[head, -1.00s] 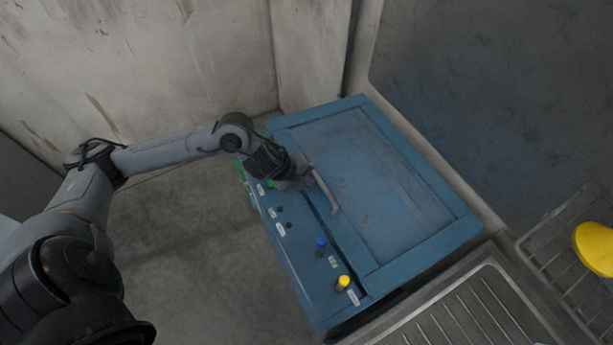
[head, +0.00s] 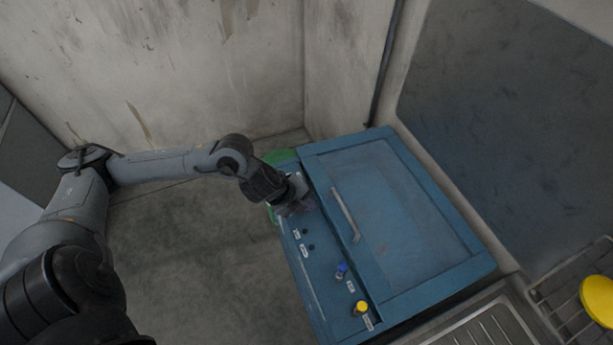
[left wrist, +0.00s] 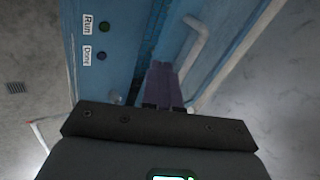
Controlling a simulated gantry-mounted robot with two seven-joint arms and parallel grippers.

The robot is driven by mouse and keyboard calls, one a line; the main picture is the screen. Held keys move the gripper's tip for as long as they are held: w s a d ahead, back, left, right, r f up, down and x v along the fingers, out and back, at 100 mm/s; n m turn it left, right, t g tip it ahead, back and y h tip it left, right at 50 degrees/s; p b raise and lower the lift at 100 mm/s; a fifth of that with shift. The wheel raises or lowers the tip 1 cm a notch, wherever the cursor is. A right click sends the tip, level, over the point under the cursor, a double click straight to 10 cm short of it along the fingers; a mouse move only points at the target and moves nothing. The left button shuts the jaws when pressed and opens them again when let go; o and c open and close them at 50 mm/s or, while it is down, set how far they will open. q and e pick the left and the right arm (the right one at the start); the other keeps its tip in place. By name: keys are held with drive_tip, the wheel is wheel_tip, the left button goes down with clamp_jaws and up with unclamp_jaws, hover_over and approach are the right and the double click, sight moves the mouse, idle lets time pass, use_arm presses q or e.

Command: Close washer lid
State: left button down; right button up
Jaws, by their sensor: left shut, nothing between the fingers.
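The blue washer's lid (head: 385,205) lies down flat, or nearly so, over the top of the cabinet in the head view. Its pale bar handle (head: 345,214) runs along the lid's edge beside the control panel (head: 322,262). My left gripper (head: 300,207) is over the panel's far end, left of the handle. In the left wrist view its shut fingers (left wrist: 164,86) are empty and lie beside the handle (left wrist: 192,45), apart from it as far as I can tell. My right gripper is not in view.
A blue knob (head: 342,268) and a yellow knob (head: 361,307) stand up from the panel. A metal drainer (head: 490,325) adjoins the washer at the lower right, with a yellow object (head: 598,300) beyond. Walls stand behind; the floor (head: 200,255) to the left is clear.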

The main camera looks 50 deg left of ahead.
use_arm(q)
drive_tip(key=w+a+r+n+t+p, duration=0.1)
drive_tip(key=w+a+r+n+p, duration=0.2)
drive_tip(key=a+n+p, duration=0.4)
drive_tip(key=w+a+r+n+p, duration=0.3)
drive_tip(key=a+n+p, duration=0.2)
drive_tip(key=a+n, duration=0.4)
hover_over(312, 168)
drive_tip(key=s, duration=0.2)
wheel_tip(312, 168, down, 8)
drive_tip(key=f, duration=0.1)
drive_tip(key=a+f, duration=0.1)
drive_tip(key=shift+s+f, duration=0.2)
drive_tip(key=shift+f, duration=0.1)
drive_tip(key=shift+f+p, duration=0.3)
drive_tip(key=shift+f, duration=0.35)
